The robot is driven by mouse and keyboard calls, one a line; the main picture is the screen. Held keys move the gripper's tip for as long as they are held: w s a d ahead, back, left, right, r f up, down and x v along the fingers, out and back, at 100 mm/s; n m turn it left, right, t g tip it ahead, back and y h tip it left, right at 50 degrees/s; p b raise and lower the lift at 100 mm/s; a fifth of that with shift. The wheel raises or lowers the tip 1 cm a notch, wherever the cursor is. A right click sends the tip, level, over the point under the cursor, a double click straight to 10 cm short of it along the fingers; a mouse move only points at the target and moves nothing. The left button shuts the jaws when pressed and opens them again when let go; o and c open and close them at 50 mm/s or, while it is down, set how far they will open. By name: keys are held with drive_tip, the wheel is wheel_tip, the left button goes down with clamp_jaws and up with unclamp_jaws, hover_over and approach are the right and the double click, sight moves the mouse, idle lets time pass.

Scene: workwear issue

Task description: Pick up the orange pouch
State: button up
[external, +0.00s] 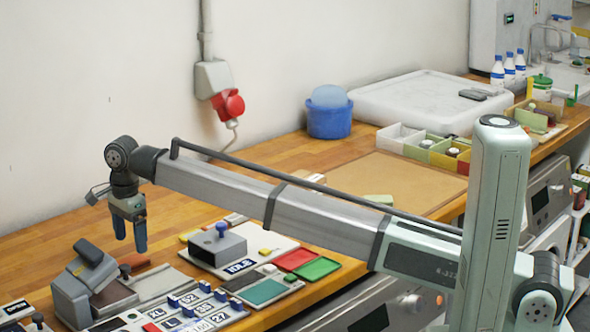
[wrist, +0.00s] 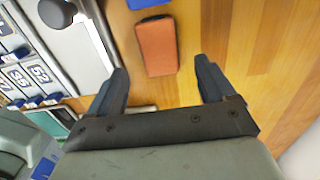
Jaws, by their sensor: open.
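The orange pouch (wrist: 157,46) is a small rounded rectangle lying flat on the wooden bench in the wrist view. My gripper (wrist: 162,68) is open and empty, pointing down. In the wrist view the pouch appears between and just beyond the two fingertips, apart from both. In the external view my gripper (external: 131,245) hangs above the bench at the left. A small orange patch (external: 136,263) just below its fingertips looks like the pouch, partly hidden by the things around it.
A blue item (wrist: 148,3) lies close beyond the pouch. A grey plate with a dark knob (wrist: 57,12) and numbered tiles (wrist: 30,75) lie to the left. Bare wood is free on the right. A grey press-like device (external: 85,280) stands near the gripper in the external view.

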sight(133, 259)
wheel_tip(133, 259, down, 5)
drive_tip(key=c, duration=1.1)
drive_tip(key=shift+c, duration=0.2)
drive_tip(key=shift+r, duration=0.1)
